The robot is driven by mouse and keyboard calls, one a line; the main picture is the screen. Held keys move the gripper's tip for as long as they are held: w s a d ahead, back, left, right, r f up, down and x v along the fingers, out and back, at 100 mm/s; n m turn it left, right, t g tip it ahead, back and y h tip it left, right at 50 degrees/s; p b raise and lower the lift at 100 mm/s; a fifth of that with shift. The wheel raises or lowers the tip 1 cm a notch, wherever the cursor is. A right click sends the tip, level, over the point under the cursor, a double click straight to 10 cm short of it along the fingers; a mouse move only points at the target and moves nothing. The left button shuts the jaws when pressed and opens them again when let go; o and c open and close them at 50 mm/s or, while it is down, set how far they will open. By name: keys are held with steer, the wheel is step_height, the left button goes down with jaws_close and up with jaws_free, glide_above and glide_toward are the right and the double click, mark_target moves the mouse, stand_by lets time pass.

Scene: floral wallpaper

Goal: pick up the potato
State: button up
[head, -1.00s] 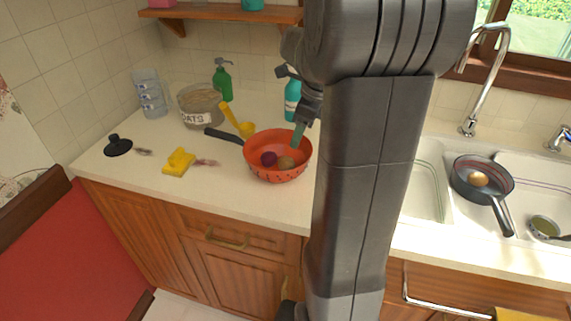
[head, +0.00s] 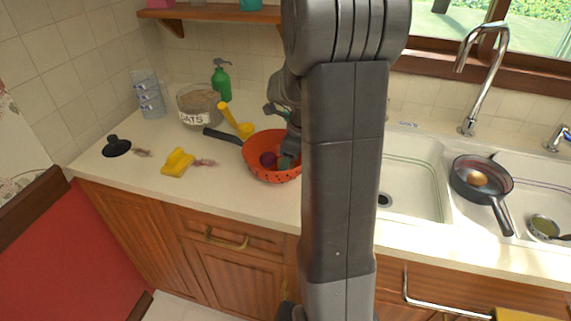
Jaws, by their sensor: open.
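An orange-red colander (head: 262,145) stands on the counter with a dark purple round thing (head: 267,159) in it. The brown potato-like thing beside the purple one is now mostly or wholly hidden behind my fingertips. My gripper (head: 286,160) reaches down into the right part of the colander, its teal fingertip over that spot. The jaws are open; whether they straddle or touch the brown thing cannot be told. My arm covers the colander's right side.
A dark-handled pan (head: 478,180) with a round brownish thing lies in the sink. A yellow ladle (head: 236,120), oats jar (head: 200,104), green bottle (head: 221,82) and yellow sponge (head: 178,162) stand or lie around the colander.

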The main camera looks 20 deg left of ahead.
steer(key=c, duration=0.7)
steer(key=shift+c, duration=0.2)
